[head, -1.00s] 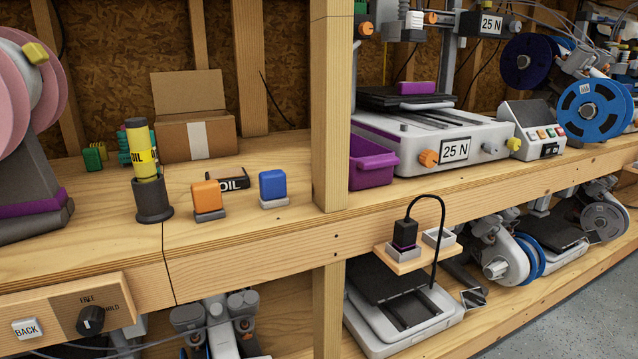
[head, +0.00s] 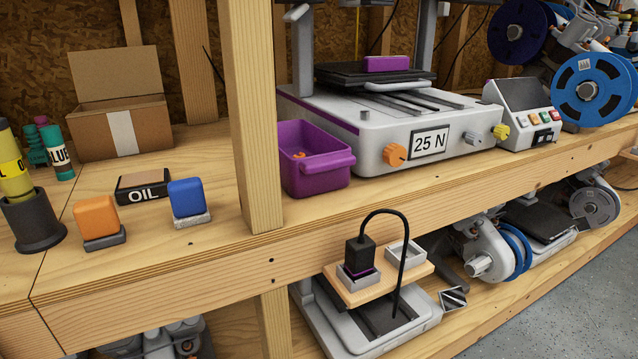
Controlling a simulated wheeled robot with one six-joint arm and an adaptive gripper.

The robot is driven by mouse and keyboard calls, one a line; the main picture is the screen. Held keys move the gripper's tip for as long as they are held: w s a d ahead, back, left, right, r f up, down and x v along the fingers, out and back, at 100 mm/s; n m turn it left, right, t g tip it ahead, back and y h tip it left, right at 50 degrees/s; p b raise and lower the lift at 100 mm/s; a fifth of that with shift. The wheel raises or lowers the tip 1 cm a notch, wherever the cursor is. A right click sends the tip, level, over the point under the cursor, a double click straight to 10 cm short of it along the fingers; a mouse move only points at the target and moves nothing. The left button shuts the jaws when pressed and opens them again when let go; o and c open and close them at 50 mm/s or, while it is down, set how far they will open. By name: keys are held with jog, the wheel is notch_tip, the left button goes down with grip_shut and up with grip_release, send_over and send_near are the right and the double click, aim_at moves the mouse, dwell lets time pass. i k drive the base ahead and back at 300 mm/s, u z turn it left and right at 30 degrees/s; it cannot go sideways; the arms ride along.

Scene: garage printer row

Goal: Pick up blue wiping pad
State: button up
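The blue wiping pad (head: 186,198) stands upright on a small grey base on the upper wooden shelf, left of the wooden post. An orange pad (head: 97,217) of the same shape stands to its left on a dark grey base. A black box marked OIL (head: 142,187) lies just behind and between them. My gripper is not in view.
The wooden post (head: 252,120) rises right of the blue pad. A black holder with a yellow tube (head: 32,220) stands at the left. A cardboard box (head: 118,125) is behind. The purple bin (head: 314,160) and 25 N printer (head: 385,120) are beyond the post.

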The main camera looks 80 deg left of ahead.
aim_at(186, 197)
jog(key=z, duration=0.4)
jog(key=k, duration=1.5)
jog(key=u, duration=0.45)
